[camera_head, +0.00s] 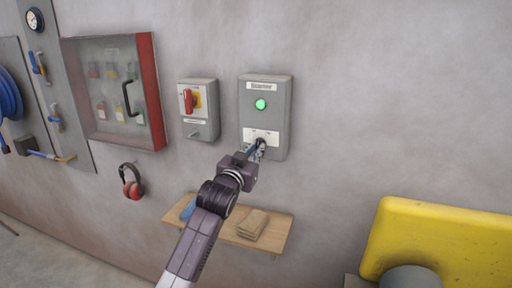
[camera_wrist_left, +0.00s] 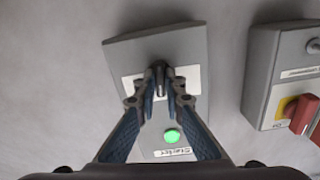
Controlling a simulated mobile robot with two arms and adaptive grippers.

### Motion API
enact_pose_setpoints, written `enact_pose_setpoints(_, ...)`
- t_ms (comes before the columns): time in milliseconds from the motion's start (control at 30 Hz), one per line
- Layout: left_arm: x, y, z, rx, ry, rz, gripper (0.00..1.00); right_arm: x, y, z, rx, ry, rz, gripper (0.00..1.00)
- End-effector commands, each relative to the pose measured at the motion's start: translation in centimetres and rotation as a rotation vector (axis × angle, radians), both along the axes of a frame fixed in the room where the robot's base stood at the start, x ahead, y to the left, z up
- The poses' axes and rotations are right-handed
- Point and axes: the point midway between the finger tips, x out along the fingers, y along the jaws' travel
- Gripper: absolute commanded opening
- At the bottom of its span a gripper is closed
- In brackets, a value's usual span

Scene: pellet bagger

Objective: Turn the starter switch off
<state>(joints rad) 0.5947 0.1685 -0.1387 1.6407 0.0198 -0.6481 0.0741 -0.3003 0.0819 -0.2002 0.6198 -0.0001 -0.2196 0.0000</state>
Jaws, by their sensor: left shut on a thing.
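The grey starter box (camera_head: 280,110) is on the wall, with a "Starter" label, a lit green lamp (camera_head: 260,104) and a white plate with the switch in its lower part. My left gripper (camera_head: 258,148) is at this plate. In the left wrist view the box (camera_wrist_left: 190,50) appears upside down, its green lamp (camera_wrist_left: 171,136) lit. There the fingertips of my left gripper (camera_wrist_left: 160,85) are closed on the small dark starter switch (camera_wrist_left: 158,66). The fingers partly hide the switch, and I cannot tell its position. My right gripper is not in view.
A grey box with a red and yellow rotary switch (camera_head: 187,101) is left of the starter box. A wooden shelf (camera_head: 275,232) with a folded brown item is below. Red ear muffs (camera_head: 131,183) and a glass-fronted cabinet (camera_head: 150,90) are further left. A yellow machine part (camera_head: 440,240) is at lower right.

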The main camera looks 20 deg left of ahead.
Motion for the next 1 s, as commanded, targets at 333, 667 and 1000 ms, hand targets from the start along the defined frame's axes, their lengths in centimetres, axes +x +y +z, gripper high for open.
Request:
enact_pose_setpoints(333,0.0,-0.1,0.2,-0.327,0.012,0.0,0.0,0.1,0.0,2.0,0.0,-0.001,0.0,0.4)
enact_pose_setpoints(667,0.0,-0.1,0.2,-0.555,0.019,0.0,0.0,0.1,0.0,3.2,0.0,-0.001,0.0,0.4)
enact_pose_setpoints(1000,0.0,-0.1,0.1,-0.656,0.022,0.0,0.0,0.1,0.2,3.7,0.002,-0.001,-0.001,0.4)
